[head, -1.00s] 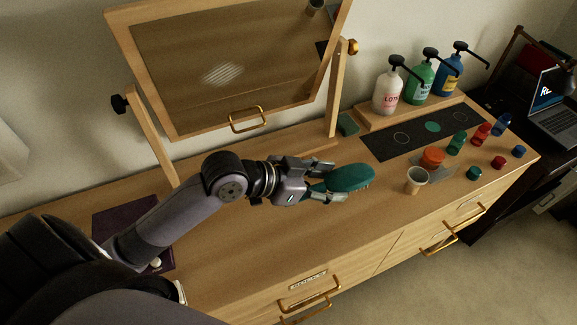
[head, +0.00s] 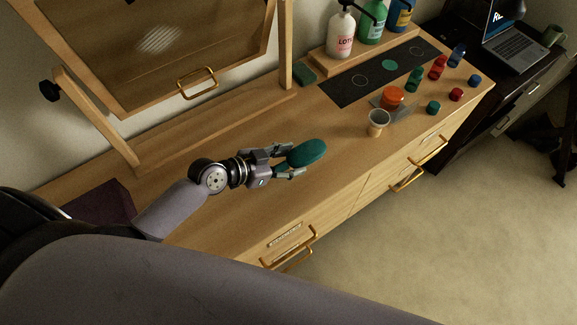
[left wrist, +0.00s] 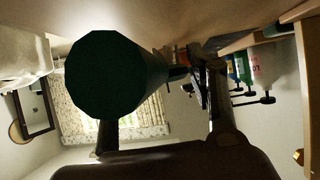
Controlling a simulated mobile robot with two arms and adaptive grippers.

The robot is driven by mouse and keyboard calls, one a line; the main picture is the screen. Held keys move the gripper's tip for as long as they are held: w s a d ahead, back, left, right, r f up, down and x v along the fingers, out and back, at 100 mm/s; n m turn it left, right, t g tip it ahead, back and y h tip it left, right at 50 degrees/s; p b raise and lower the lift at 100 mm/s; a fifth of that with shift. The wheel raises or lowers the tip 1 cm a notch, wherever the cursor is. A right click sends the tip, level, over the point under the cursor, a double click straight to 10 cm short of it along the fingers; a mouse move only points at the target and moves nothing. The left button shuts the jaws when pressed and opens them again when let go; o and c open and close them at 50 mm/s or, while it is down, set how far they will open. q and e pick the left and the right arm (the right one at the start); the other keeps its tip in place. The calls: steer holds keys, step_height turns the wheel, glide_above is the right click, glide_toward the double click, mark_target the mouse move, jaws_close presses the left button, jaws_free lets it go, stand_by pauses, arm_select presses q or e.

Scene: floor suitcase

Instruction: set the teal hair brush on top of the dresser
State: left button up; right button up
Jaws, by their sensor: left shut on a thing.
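The teal hair brush (head: 307,153) is in my left gripper (head: 290,160), which is shut on it. The brush's rounded teal head points right in the head view, over the front middle of the wooden dresser top (head: 237,204). Whether the brush touches the top or hangs just above it I cannot tell. In the left wrist view the dark round end of the brush (left wrist: 115,75) fills the space between the fingers and hides much behind it. My right gripper is not in view.
A paper cup (head: 377,124) and an orange lid (head: 392,97) stand to the right, with several small bottles and caps beyond. A tilting mirror (head: 160,45) stands at the back left. Pump bottles (head: 341,35) stand behind. The dresser front around the brush is clear.

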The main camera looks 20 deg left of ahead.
arm_select(q)
steer(key=shift+f, duration=2.1)
steer(key=o, duration=1.2)
steer(key=shift+r, duration=0.15)
steer(key=b+v, duration=0.1)
steer(key=v, duration=0.6)
steer(key=b+v, duration=0.1)
steer(key=v, duration=0.2)
steer(key=shift+s+a+b, duration=0.3)
steer(key=shift+a+b, duration=0.05)
steer(key=shift+s+a+r, duration=0.3)
steer(key=shift+s+r, duration=0.05)
